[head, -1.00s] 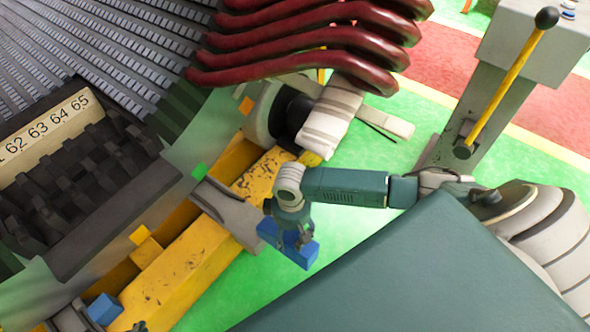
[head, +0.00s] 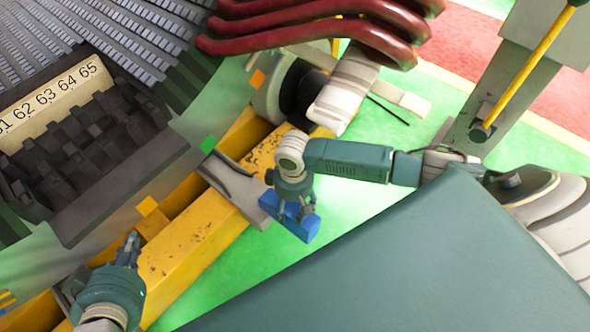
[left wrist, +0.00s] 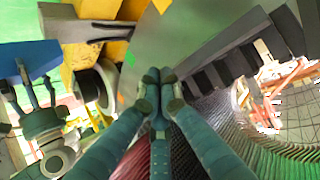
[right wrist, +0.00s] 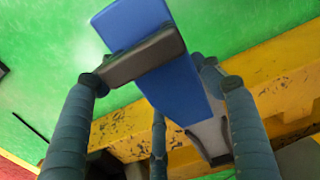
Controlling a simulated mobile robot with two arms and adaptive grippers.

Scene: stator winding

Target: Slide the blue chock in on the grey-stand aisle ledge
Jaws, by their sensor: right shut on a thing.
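The blue chock (head: 298,222) is held in my right gripper (head: 294,212), beside the yellow beam and above the green floor. In the right wrist view the blue chock (right wrist: 150,25) is pinched between the fingers and points toward a grey ledge (right wrist: 210,138). In the head view this grey ledge (head: 238,192) juts from the yellow beam, just left of the chock, with a visible gap. The chock also shows in the left wrist view (left wrist: 30,58). My left gripper (head: 132,243) is over the beam at lower left, its fingers (left wrist: 160,85) together and empty.
The yellow beam (head: 190,258) runs beneath the big stator (head: 90,150). Dark red curved bars (head: 330,40) hang above. A grey stand (head: 510,85) with a yellow lever (head: 522,75) stands at upper right. Green floor (head: 350,200) is clear around the right gripper.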

